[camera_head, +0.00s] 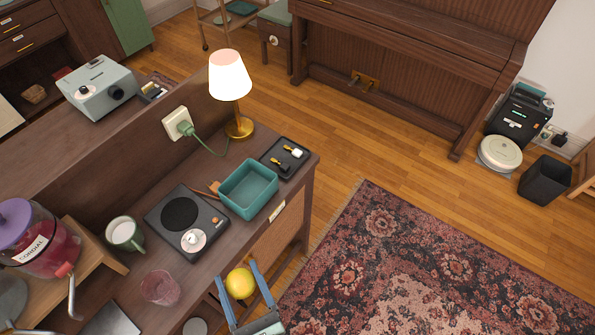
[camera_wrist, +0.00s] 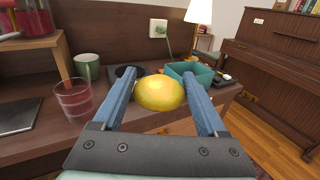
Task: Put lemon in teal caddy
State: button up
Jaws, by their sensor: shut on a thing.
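A yellow lemon (camera_head: 240,283) is held between the two blue fingers of my gripper (camera_head: 243,280), in front of the cabinet's front edge in the head view. The lemon (camera_wrist: 160,93) also shows between the fingertips of my gripper (camera_wrist: 160,95) in the wrist view. The teal caddy (camera_head: 248,189) is an open rectangular bin standing on the cabinet top, up from the gripper in the head view. Its inside looks empty. In the wrist view the caddy (camera_wrist: 190,70) is beyond the lemon, partly hidden by the lemon and right finger.
A black hot plate (camera_head: 187,222) stands left of the caddy, and a black tray (camera_head: 286,158) with small items behind it. A lamp (camera_head: 231,80), green mug (camera_head: 125,234), pink glass (camera_head: 160,288) and drink dispenser (camera_head: 38,240) also stand here.

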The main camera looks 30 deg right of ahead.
aim_at(251, 193)
jog(key=i+j+z, duration=0.25)
jog(key=z, duration=0.2)
jog(key=i+j+z, duration=0.25)
jog(key=z, duration=0.2)
jog(key=i+j, duration=0.1)
jog(key=j, duration=0.25)
